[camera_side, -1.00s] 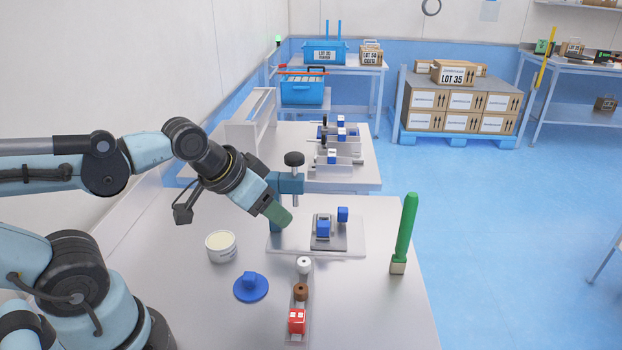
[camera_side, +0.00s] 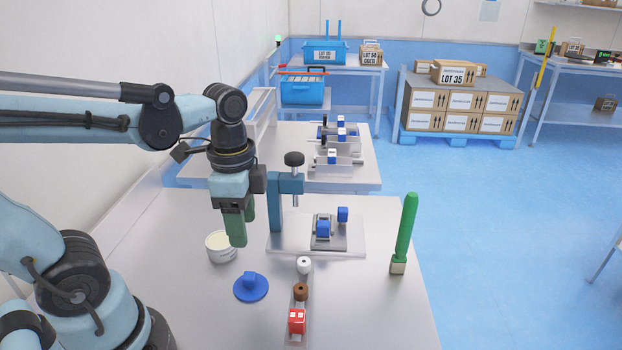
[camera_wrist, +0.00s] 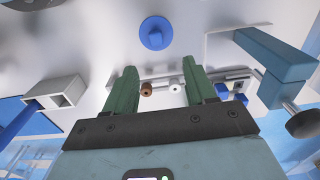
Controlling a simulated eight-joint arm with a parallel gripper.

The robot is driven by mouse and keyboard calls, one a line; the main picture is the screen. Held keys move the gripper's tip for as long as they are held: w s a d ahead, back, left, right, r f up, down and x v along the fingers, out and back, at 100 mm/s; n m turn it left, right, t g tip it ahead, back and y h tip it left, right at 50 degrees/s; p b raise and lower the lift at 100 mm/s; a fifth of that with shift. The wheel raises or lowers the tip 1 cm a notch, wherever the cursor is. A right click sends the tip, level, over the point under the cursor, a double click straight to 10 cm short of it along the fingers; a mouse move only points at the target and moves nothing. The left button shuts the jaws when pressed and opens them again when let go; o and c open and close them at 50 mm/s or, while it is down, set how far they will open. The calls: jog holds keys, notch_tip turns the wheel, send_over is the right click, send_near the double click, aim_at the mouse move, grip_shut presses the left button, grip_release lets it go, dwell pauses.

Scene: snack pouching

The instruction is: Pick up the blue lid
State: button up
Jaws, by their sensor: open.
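The blue lid (camera_side: 251,287), a round disc with a raised blue grip block, lies flat on the steel table in the side view, in front of the white tub. In the wrist view the blue lid (camera_wrist: 156,33) is at the top centre, beyond the fingertips. My gripper (camera_side: 238,235) has green fingers that point down, above and behind the lid, close to the tub. In the wrist view my gripper (camera_wrist: 160,78) shows its two fingers spread apart with nothing between them. The lid is fully visible and not touched.
A white tub (camera_side: 221,247) with pale contents stands near my fingers. A teal press (camera_side: 288,185) stands on a plate at right. A rail holds white and brown pieces and a red block (camera_side: 297,320). A green-handled brush (camera_side: 405,235) stands at the right edge.

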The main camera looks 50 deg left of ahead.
send_over(249, 275)
jog(key=shift+w+a+f, duration=0.1)
jog(key=shift+f, duration=1.5)
jog(key=shift+w+a+f, duration=0.1)
jog(key=shift+f, duration=1.45)
jog(key=shift+s+d+f, duration=0.1)
jog(key=shift+f, duration=0.85)
jog(key=shift+s+d+f, duration=0.1)
jog(key=shift+f, duration=1.8)
grip_shut()
